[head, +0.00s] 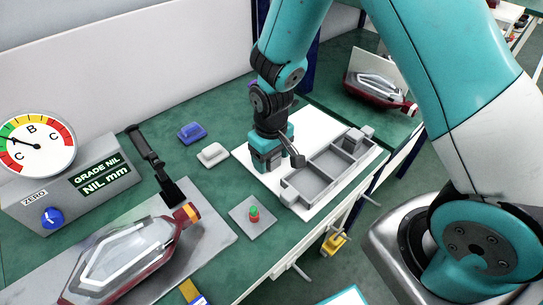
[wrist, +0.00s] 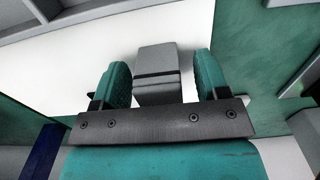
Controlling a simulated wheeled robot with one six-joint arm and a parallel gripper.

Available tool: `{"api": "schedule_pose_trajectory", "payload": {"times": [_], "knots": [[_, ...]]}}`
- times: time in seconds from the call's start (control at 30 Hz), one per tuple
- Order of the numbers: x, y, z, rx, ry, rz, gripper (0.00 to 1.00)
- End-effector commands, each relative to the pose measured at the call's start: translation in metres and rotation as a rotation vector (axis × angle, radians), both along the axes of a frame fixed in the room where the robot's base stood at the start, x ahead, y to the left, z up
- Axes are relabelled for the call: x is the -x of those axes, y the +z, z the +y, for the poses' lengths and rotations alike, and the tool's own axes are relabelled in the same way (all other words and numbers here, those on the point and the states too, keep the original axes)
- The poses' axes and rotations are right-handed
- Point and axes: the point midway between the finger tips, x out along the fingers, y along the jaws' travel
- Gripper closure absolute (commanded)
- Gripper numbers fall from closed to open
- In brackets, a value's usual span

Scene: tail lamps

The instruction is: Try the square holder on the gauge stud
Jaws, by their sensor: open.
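My gripper (head: 268,160) is lowered over the white board, beside the left end of the grey tray. In the wrist view its teal fingers (wrist: 158,84) are open, one on each side of a grey square-sided block (wrist: 156,62), probably the square holder. I cannot tell whether the fingers touch it. In the head view the gripper hides this block. A small stud (head: 254,213), green on top and red below, stands upright on a grey plate, in front of and left of the gripper. The gauge (head: 85,178) has a dial and reads "GRADE NIL, NIL mm".
The grey compartment tray (head: 325,172) lies on the white board (head: 318,124), with grey blocks (head: 358,140) at its far right end. A blue piece (head: 192,132) and a white piece (head: 213,154) lie left of the gripper. A tail lamp (head: 125,262) lies front left.

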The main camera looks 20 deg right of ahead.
Motion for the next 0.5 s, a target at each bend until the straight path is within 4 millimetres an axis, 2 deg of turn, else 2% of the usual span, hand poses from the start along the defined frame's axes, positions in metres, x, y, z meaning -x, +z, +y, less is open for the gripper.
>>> {"api": "schedule_pose_trajectory", "payload": {"times": [0.2, 0.27, 0.43, 0.5], "knots": [[-0.0001, -0.0011, 0.0, 0.0, 0.0, -0.001, 0.32], [-0.0001, -0.001, 0.0, 0.0, 0.0, 0.0, 0.43], [0.0, -0.0009, 0.0, 0.0, 0.0, 0.0, 0.82], [0.0, -0.0008, 0.0, 0.0, 0.0, 0.0, 0.84]]}}
